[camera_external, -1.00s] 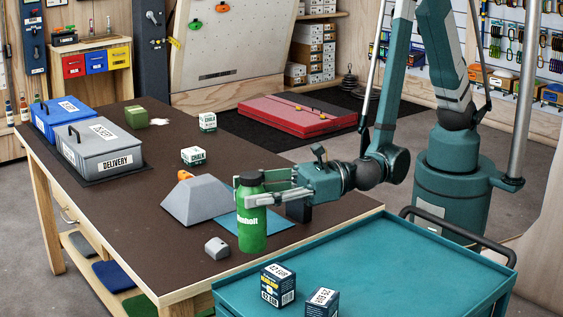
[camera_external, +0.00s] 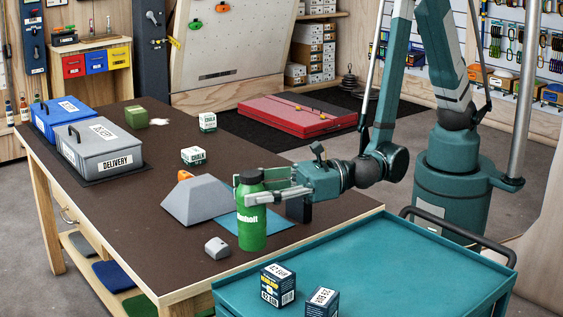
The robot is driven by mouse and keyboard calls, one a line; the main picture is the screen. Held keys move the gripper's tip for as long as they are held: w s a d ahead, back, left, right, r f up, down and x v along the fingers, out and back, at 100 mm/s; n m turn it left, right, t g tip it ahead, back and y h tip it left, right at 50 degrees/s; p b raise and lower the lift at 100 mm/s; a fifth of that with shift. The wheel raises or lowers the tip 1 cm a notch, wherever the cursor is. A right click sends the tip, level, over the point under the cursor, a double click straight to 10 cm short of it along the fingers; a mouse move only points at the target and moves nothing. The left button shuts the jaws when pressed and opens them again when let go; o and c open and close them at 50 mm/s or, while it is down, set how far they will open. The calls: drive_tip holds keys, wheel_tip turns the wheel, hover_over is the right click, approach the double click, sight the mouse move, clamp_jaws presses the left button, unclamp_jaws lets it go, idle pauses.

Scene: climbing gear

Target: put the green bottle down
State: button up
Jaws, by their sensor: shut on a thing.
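The green bottle (camera_external: 252,230) with a dark cap is upright at the right front part of the brown tabletop, in front of a blue mat. My gripper (camera_external: 252,196) comes in from the right and is shut around the bottle's upper part, just below the cap. I cannot tell for certain whether the bottle's base touches the tabletop.
A grey faceted block (camera_external: 195,202) stands left of the bottle, and a small grey piece (camera_external: 216,248) lies at its front left. The blue mat (camera_external: 229,226) is behind. A teal cart (camera_external: 420,262) with two boxes adjoins the table. The table's front left is clear.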

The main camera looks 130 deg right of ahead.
drive_tip(key=s+d+r+n+y, duration=0.1)
drive_tip(key=s+d+n+y, duration=0.2)
drive_tip(key=d, duration=0.4)
drive_tip(key=s+d+r+n+y, duration=0.1)
drive_tip(key=d+n+y, duration=0.1)
drive_tip(key=d+y, duration=0.4)
drive_tip(key=s+d+r+n+g+y+b, duration=0.1)
drive_tip(key=s+d+n+g+y, duration=0.1)
drive_tip(key=s, duration=1.5)
drive_tip(key=s+d+r+n+g+y+b, duration=0.1)
drive_tip(key=s+d+n+y, duration=0.4)
drive_tip(key=s, duration=1.2)
drive_tip(key=d+g+y, duration=0.1)
drive_tip(key=d, duration=0.2)
drive_tip(key=shift+s+r+g+y, duration=0.15)
drive_tip(key=shift+s+g+y, duration=0.15)
drive_tip(key=shift+y, duration=0.1)
drive_tip(key=shift+w+d+f, duration=0.1)
drive_tip(key=shift+f, duration=0.1)
wheel_tip(320, 180, down, 6)
drive_tip(key=b, duration=0.4)
drive_tip(key=shift+f, duration=0.2)
drive_tip(key=o, duration=1.4)
